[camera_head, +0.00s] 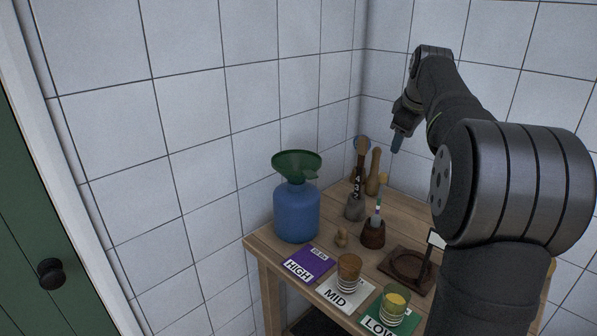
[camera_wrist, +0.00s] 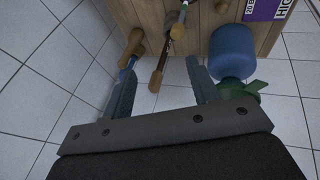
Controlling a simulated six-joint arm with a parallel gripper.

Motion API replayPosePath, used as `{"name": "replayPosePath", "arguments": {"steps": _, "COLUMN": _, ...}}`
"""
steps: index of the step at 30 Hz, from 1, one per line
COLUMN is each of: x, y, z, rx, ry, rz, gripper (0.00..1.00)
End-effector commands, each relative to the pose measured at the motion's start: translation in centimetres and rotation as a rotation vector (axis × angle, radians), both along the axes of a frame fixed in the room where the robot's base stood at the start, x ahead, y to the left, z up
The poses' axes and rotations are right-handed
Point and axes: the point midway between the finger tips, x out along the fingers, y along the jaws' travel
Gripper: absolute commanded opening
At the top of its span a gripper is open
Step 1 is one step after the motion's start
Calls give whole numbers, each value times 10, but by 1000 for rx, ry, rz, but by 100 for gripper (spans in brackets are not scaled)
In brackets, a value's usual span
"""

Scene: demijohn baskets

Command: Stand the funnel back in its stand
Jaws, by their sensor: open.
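A green funnel (camera_head: 297,166) sits upright in the mouth of a blue demijohn (camera_head: 297,213) at the table's left back. In the wrist view the funnel (camera_wrist: 243,88) and the demijohn (camera_wrist: 232,50) lie right of my fingers, the funnel partly hidden by my gripper. A dark brown wooden stand (camera_head: 405,264) with a round recess and a post with a white label is at the table's right; it looks empty and my arm hides part of it. My gripper (camera_head: 397,145) is open and empty, high above the back of the table; its fingers (camera_wrist: 160,84) show in the wrist view.
On the wooden table (camera_head: 328,230) are purple HIGH (camera_head: 306,262), white MID (camera_head: 335,294) and green LOW (camera_head: 380,320) cards; cups stand on the last two. A brown pot (camera_head: 373,236) with a thin tool and several wooden-handled tools stand behind. Tiled walls close the back corner.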

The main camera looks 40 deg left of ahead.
Motion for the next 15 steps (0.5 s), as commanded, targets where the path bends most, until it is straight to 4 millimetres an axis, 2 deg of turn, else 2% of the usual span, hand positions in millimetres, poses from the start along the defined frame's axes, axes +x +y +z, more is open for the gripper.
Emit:
{"name": "replayPosePath", "arguments": {"steps": 1, "x": -27, "y": 24, "z": 4, "rx": 29, "ry": 40, "rz": -32, "gripper": 55}}
{"name": "replayPosePath", "arguments": {"steps": 3, "x": -59, "y": 50, "z": 9, "rx": 67, "ry": 101, "rz": -100, "gripper": 55}}
{"name": "replayPosePath", "arguments": {"steps": 6, "x": -103, "y": 79, "z": 14, "rx": 109, "ry": 185, "rz": -191, "gripper": 55}}
{"name": "replayPosePath", "arguments": {"steps": 9, "x": -139, "y": 98, "z": 18, "rx": 132, "ry": 252, "rz": -267, "gripper": 55}}
{"name": "replayPosePath", "arguments": {"steps": 12, "x": -163, "y": 110, "z": 21, "rx": 146, "ry": 298, "rz": -323, "gripper": 55}}
{"name": "replayPosePath", "arguments": {"steps": 15, "x": -175, "y": 115, "z": 21, "rx": 153, "ry": 322, "rz": -354, "gripper": 55}}
